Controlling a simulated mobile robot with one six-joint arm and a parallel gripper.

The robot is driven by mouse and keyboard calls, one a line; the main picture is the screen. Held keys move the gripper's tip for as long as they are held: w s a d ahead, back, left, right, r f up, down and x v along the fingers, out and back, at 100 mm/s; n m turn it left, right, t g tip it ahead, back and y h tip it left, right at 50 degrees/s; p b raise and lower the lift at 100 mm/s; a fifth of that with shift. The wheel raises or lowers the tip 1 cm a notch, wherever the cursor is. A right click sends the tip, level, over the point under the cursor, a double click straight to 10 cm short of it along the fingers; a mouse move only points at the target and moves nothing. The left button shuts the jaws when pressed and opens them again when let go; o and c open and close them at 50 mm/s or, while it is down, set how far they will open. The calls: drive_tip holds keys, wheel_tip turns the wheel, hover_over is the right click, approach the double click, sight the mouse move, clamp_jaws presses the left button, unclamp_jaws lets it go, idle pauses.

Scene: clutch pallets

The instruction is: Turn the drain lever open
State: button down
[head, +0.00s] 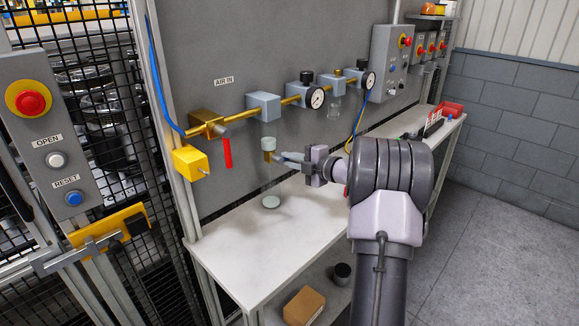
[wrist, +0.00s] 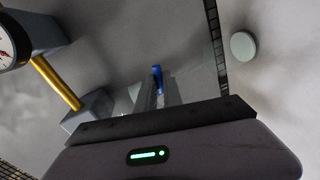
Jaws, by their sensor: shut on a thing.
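The drain lever, a small blue handle, shows in the wrist view (wrist: 157,76) between the fingertips of my gripper (wrist: 158,92). In the head view my gripper (head: 284,157) reaches from the right to a small brass fitting (head: 267,157) under a pale cap (head: 268,143), below a grey unit (head: 263,106) on the air line. The jaws are shut on the lever. The fingers hide most of the lever in the head view, so its exact angle cannot be told.
A red lever (head: 228,152) hangs from the brass inlet valve, near a yellow box (head: 190,163). Gauges (head: 316,98) line the panel to the right. The bench front is clear.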

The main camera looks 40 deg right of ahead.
drive_tip(key=shift+r+n+b, duration=0.15)
drive_tip(key=shift+n+b, duration=0.4)
drive_tip(key=shift+n, duration=0.15)
drive_tip(key=c, duration=1.5)
unclamp_jaws()
drive_tip(key=shift+r, duration=0.1)
drive_tip(key=p+v, duration=0.4)
drive_tip(key=v, duration=1.3)
drive_tip(key=shift+s+a+p, duration=0.25)
drive_tip(key=shift+p, duration=0.1)
drive_tip(key=shift+r, duration=0.15)
